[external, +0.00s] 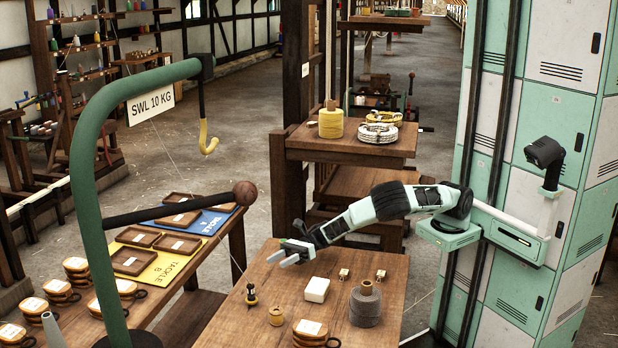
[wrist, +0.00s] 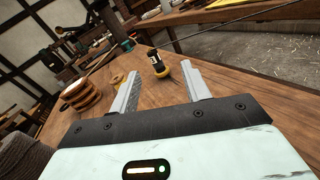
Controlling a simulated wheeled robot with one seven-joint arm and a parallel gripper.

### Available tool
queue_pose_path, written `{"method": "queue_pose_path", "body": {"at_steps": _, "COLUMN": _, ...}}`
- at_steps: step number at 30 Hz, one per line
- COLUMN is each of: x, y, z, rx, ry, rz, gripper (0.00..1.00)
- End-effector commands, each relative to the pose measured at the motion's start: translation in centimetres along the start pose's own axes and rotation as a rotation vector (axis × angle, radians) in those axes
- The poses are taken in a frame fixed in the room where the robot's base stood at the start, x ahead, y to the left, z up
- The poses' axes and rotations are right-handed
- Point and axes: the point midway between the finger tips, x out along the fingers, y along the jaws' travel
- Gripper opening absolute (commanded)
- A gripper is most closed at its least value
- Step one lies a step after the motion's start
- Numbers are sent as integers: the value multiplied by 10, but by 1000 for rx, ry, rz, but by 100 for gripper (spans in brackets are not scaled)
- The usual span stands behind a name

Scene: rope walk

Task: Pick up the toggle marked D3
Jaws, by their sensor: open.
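A small dark fitting with a yellow part and a white label (wrist: 157,62) stands on the bench in the wrist view, beyond and between my fingertips. What seems the same piece (external: 251,294) stands near the bench's left edge in the external view. Its mark is too small to read, so I cannot tell whether it is the toggle marked D3. Two small brass-coloured pieces, one left (external: 344,273) and one right (external: 381,275), stand farther back, also unreadable. My gripper (external: 290,252) is open and empty above the bench's back left part; its fingers also show in the wrist view (wrist: 160,78).
The wooden bench (external: 225,335) also holds a white block (external: 317,289), a yellow spool (external: 276,316), a grey rope reel (external: 365,305) and a wooden pulley block (external: 309,331). A green crane post (external: 85,215) with a yellow hook (external: 208,138) rises at left.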

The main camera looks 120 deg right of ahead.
Motion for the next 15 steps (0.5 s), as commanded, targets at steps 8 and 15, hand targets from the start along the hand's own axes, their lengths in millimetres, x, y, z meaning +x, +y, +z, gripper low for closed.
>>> {"method": "queue_pose_path", "body": {"at_steps": 8, "x": 2, "y": 3, "z": -17, "rx": -210, "ry": 2, "rz": 134, "gripper": 47}}
{"method": "queue_pose_path", "body": {"at_steps": 15, "x": 48, "y": 10, "z": -16, "rx": -207, "ry": 0, "rz": 133, "gripper": 47}}
